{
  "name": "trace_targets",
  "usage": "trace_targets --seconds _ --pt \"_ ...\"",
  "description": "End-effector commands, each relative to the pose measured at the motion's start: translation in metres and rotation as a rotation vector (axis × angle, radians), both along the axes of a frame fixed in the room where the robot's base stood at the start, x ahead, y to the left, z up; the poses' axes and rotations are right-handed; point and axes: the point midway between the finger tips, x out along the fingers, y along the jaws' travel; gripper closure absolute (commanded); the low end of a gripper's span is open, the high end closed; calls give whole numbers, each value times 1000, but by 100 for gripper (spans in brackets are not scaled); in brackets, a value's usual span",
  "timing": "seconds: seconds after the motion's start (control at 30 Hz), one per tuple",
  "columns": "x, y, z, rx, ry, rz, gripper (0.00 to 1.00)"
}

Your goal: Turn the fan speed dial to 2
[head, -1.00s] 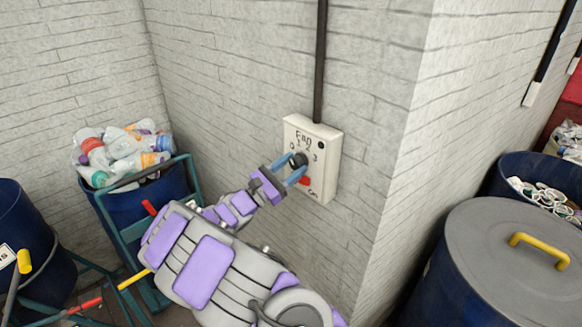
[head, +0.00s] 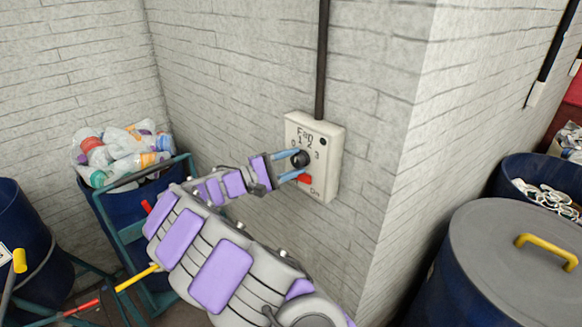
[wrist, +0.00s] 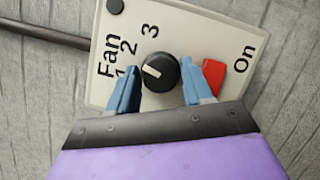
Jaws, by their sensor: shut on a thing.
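The fan control box (head: 327,165) is a pale panel on the wall, marked Fan, with the numbers 0 to 3. Its round black dial (head: 300,159) also shows in the wrist view (wrist: 166,82). The dial's white mark points left and slightly up in the wrist view, between 1 and 2 and nearer 2. My gripper (head: 291,165) is shut on the dial, with a blue finger on either side (wrist: 160,88). In the wrist view the left finger partly covers the 1 and hides the 0.
A red switch (wrist: 213,76) marked On sits close beside the right finger in the wrist view. A dark conduit (head: 322,60) runs up from the box. A bin of bottles (head: 120,155) stands left; a lidded blue drum (head: 510,250) stands right, past the wall corner.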

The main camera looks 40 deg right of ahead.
Motion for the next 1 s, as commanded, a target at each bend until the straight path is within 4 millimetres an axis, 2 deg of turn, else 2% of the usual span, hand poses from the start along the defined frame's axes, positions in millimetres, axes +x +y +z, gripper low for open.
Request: trace_targets --seconds 0.3,0.77,0.8,0.97,1.0 --pt "0 0 -1 11 -97 0 80" --pt "0 0 -1 13 -108 0 80" --pt "0 0 -2 13 -108 0 49" --pt "0 0 -1 13 -109 0 33" --pt "0 0 -1 12 -109 0 33"
